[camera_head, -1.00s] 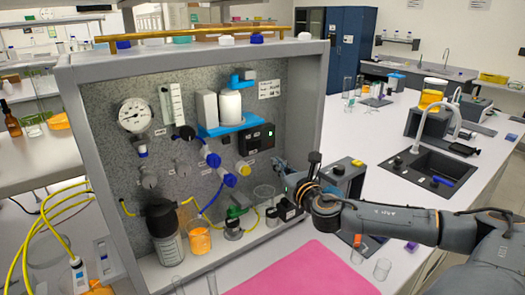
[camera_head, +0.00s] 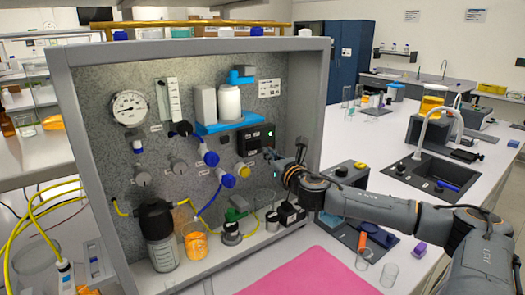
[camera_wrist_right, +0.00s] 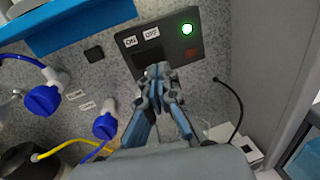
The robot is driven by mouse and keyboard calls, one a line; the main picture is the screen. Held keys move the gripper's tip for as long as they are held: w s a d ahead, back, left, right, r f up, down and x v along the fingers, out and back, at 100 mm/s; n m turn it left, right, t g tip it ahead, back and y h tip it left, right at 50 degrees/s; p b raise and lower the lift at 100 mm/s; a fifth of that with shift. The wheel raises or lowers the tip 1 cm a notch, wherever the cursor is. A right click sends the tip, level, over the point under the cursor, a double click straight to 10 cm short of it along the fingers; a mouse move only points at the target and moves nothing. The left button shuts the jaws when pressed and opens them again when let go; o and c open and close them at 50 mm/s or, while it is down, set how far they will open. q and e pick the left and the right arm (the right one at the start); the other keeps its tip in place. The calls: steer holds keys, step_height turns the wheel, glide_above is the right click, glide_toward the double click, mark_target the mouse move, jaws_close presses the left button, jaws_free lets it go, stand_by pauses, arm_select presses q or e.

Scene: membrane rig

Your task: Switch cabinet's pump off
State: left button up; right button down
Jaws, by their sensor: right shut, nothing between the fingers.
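The grey cabinet (camera_head: 95,80) stands on the bench with its front open. A black switch box (camera_head: 255,139) is on its back panel, below a blue shelf. In the right wrist view the switch box (camera_wrist_right: 172,44) has ON and OFF labels and a lit green lamp (camera_wrist_right: 187,29); a dim reddish patch is below the lamp. My right gripper (camera_head: 268,156) is just in front of the box's lower part. In the right wrist view the gripper (camera_wrist_right: 160,74) is shut and empty and hides the box's lower middle. I cannot tell whether it touches. My left gripper is not in view.
Glassware, including a beaker of orange liquid (camera_head: 195,243), stands on the cabinet floor. A pink mat (camera_head: 310,275) lies in front. The cabinet's right wall is close to my right arm.

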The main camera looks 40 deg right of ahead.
mark_target(258, 145)
steer(key=p+x, duration=0.1)
steer(key=x, duration=0.1)
steer(key=shift+w+a+r+p, duration=0.1)
steer(key=shift+w+r+p, duration=0.1)
steer(key=shift+w+p, duration=0.1)
steer(key=shift+w, duration=0.35)
steer(key=shift+w+d+f+p, duration=0.2)
steer(key=shift+w+d+p, duration=0.15)
steer(key=shift+w, duration=0.2)
